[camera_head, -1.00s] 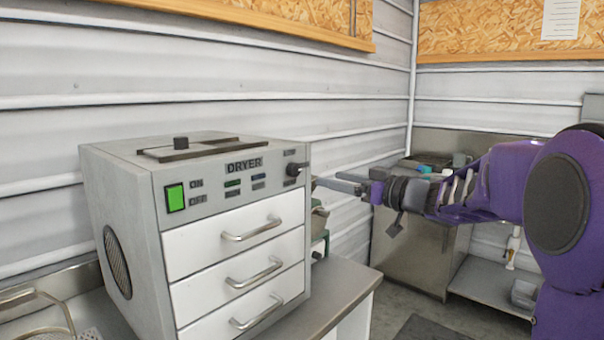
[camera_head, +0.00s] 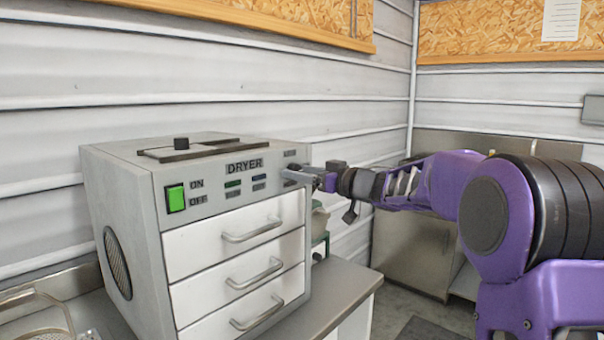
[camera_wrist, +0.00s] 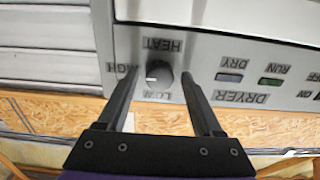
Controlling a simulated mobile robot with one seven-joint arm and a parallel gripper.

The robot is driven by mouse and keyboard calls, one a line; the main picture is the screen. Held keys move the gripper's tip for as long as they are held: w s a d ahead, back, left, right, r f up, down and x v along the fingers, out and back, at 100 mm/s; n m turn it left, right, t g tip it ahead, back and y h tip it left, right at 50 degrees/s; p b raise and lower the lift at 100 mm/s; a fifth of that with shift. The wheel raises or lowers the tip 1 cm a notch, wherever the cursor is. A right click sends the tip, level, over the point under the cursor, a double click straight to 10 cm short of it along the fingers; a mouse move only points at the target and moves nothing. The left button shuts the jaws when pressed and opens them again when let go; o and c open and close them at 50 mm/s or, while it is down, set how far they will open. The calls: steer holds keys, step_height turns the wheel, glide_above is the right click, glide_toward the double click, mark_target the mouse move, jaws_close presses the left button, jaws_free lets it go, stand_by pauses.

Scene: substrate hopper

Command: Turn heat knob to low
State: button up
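The heat knob (camera_wrist: 158,77) is a dark round knob on the grey front panel of the dryer (camera_head: 225,185). In the wrist view the HEAT label is above it, HIGH to its left and LOW below it. Its white pointer mark faces left, towards HIGH. My gripper (camera_wrist: 157,68) is open, with one finger on each side of the knob and visible gaps between. In the head view my gripper (camera_head: 289,174) is at the right end of the panel and hides the knob. Contact with the panel cannot be told.
A lit green ON/OFF switch (camera_head: 175,198) is at the panel's left. Drawers with metal handles (camera_head: 252,229) sit below the panel. The dryer stands on a grey counter (camera_head: 338,285) near a corrugated wall (camera_head: 190,75). Green and pale items stand behind the dryer's right side.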

jaws_close()
steer(key=shift+n, duration=0.3)
steer(key=shift+n+b, duration=2.25)
steer(key=shift+n, duration=6.35)
steer(key=shift+o, duration=1)
jaws_free()
